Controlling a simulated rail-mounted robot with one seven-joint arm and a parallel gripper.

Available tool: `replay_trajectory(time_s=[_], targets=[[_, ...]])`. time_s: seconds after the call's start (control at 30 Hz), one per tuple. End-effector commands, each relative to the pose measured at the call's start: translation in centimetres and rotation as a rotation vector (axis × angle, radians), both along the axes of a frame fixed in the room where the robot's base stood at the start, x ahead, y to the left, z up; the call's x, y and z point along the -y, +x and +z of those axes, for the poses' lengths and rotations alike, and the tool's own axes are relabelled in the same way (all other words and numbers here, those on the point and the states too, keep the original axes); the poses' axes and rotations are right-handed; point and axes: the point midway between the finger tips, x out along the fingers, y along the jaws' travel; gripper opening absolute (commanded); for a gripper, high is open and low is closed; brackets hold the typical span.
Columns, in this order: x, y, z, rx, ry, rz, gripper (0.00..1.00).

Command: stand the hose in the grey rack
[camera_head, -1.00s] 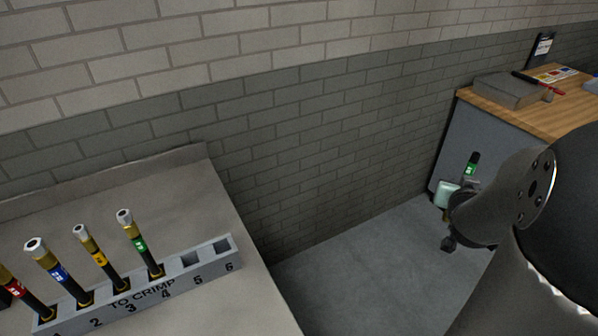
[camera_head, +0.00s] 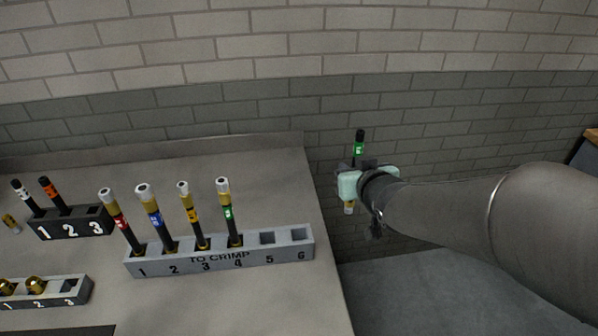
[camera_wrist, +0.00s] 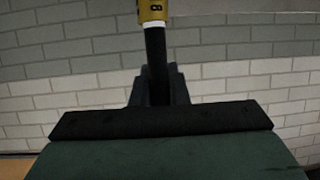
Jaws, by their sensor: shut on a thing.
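My gripper (camera_head: 357,180) is shut on a black hose (camera_head: 359,145) with a green label, held nearly upright with its dark end up. Its brass and white end (camera_head: 349,208) hangs below the jaws. In the wrist view the hose (camera_wrist: 157,60) runs between the fingers, its yellow end with a dark mark at the top. The grey rack (camera_head: 283,253), marked TO CRIMP, stands on the bench left of my gripper, apart from it. Slots 1 to 3 hold red-, blue- and yellow-labelled hoses; slot 4 holds a green-labelled one (camera_head: 226,212). Slots 5 and 6 are empty.
A dark rack (camera_head: 75,227) with two hoses stands at the left, its slot 3 empty. A smaller grey rack (camera_head: 60,293) with brass fittings is at lower left. The bench's right edge lies between the TO CRIMP rack and my arm. A brick wall stands behind.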

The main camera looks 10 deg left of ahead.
Motion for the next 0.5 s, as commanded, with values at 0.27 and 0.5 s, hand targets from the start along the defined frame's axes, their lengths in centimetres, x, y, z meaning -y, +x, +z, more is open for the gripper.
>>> replay_trajectory(time_s=[0.27, 0.5], targets=[[-8.6, -3.9, 0.9, 0.003, -0.001, 0.195, 0.00], [-10.8, -5.3, 0.9, 0.003, -0.002, 0.246, 0.00]])
